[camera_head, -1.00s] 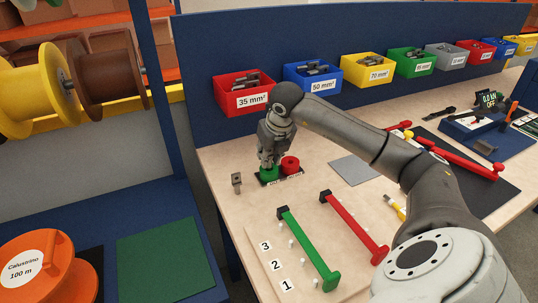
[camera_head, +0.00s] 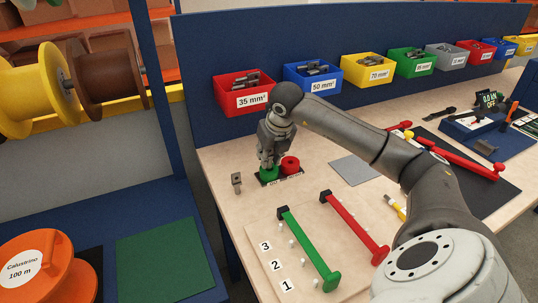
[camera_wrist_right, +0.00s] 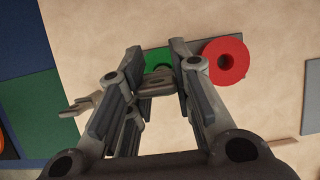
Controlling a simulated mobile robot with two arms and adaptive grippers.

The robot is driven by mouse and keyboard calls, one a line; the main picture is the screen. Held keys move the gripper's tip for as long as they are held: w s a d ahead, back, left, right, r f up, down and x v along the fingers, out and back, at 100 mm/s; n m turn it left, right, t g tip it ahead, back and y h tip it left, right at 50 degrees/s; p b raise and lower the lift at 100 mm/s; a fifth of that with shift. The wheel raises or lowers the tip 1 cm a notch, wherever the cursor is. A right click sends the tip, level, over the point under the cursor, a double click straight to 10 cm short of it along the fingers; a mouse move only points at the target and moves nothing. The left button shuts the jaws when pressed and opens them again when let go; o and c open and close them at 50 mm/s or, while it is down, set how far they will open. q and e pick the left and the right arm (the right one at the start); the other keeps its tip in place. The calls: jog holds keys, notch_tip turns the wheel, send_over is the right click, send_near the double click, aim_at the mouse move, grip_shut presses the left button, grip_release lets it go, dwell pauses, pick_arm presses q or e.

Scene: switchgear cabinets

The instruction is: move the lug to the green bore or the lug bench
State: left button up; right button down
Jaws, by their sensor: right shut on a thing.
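My right gripper (camera_head: 268,164) points down just over the green bore (camera_head: 268,176). In the right wrist view, the gripper (camera_wrist_right: 160,72) is shut on a grey lug (camera_wrist_right: 154,84). The green bore (camera_wrist_right: 157,63) shows partly behind the lug and fingers. I cannot tell whether the lug's lower end is inside the bore. A red bore (camera_head: 290,165) stands beside the green one on the same dark base. Another grey lug-like piece (camera_head: 237,181) stands on the lug bench (camera_head: 218,158), left of the bores. My left gripper is not in view.
Coloured bins, such as the red 35 mm² bin (camera_head: 241,92), line the back of the bench. A green bar (camera_head: 308,249) and a red bar (camera_head: 354,227) stand on the numbered board in front. A grey plate (camera_head: 355,169) lies right of the bores.

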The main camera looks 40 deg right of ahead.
jog(key=shift+f+b, duration=0.65)
jog(key=shift+f, duration=0.15)
jog(key=shift+r, duration=0.25)
jog(key=shift+r+p, duration=0.5)
dwell(1.2)
jog(key=shift+f+b, duration=0.8)
jog(key=shift+b, duration=0.05)
jog(key=shift+r, duration=0.4)
jog(key=shift+r+p, duration=0.4)
jog(key=shift+p, duration=0.1)
dwell(1.3)
jog(key=shift+f+b, duration=0.75)
jog(key=shift+b, duration=0.05)
